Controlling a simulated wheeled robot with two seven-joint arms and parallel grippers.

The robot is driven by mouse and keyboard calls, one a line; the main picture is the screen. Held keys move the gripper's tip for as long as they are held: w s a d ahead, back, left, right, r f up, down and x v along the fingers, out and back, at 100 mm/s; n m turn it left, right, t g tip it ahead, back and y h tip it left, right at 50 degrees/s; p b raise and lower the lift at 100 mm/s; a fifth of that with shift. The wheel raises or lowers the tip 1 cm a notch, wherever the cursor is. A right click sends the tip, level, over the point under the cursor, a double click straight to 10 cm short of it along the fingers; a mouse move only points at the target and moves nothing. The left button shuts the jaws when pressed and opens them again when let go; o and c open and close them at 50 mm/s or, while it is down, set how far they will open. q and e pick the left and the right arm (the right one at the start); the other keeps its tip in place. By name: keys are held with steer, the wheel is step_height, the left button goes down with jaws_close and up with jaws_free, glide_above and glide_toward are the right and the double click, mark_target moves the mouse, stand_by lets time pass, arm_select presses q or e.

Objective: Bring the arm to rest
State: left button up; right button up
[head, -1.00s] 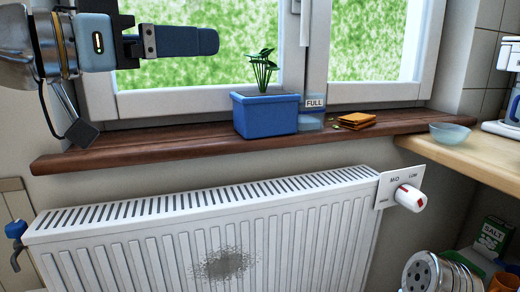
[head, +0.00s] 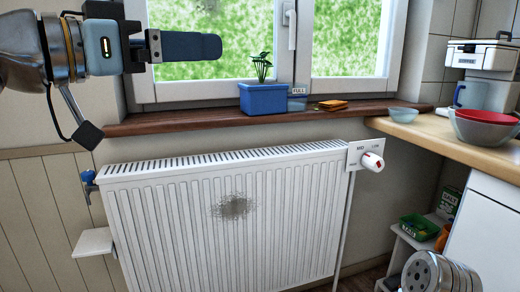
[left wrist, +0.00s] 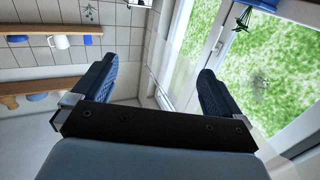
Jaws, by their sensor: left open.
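My left gripper (head: 222,46) comes in from the upper left of the head view, seen side-on in front of the window and above the sill. In the left wrist view my left gripper (left wrist: 156,70) shows two dark blue fingers standing wide apart with nothing between them. It touches nothing that I can see. Part of my right arm shows at the lower right of the head view, but its gripper is out of frame.
A blue planter (head: 263,99) stands on the wooden windowsill (head: 190,120), above a white radiator (head: 170,210). A small shelf (head: 95,242) juts out left of the radiator.

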arm_select(q)
steer(key=w+d+f+n+g+y, duration=0.1)
steer(key=w+d+f+n+y, duration=0.15)
steer(key=w+f, duration=0.8)
steer(key=w+d+f+n+g+y, duration=0.1)
steer(key=w+f+n+y, duration=0.15)
steer(key=w+f, duration=0.8)
step_height(320, 180, down, 29)
steer(key=a+n+g+y, duration=0.2)
steer(key=y, duration=0.1)
steer(key=s+a+f+n+g, duration=0.1)
steer(key=s+f, duration=0.3)
steer(key=f, duration=0.4)
steer(key=s+a+f+n+g+y, duration=0.1)
steer(key=s+f+g, duration=0.15)
steer(key=f, duration=0.55)
steer(key=s+a+f+n, duration=0.1)
steer(key=s+f, duration=0.3)
steer(key=f, duration=0.4)
steer(key=s+f+g, duration=0.2)
steer(key=s+f, duration=0.3)
steer(key=s, duration=0.3)
steer(key=s+f+n+g, duration=0.1)
steer(key=s+f, duration=0.5)
steer(key=s, duration=0.3)
steer(key=shift+s+g, duration=0.2)
steer(key=shift+g, duration=0.15)
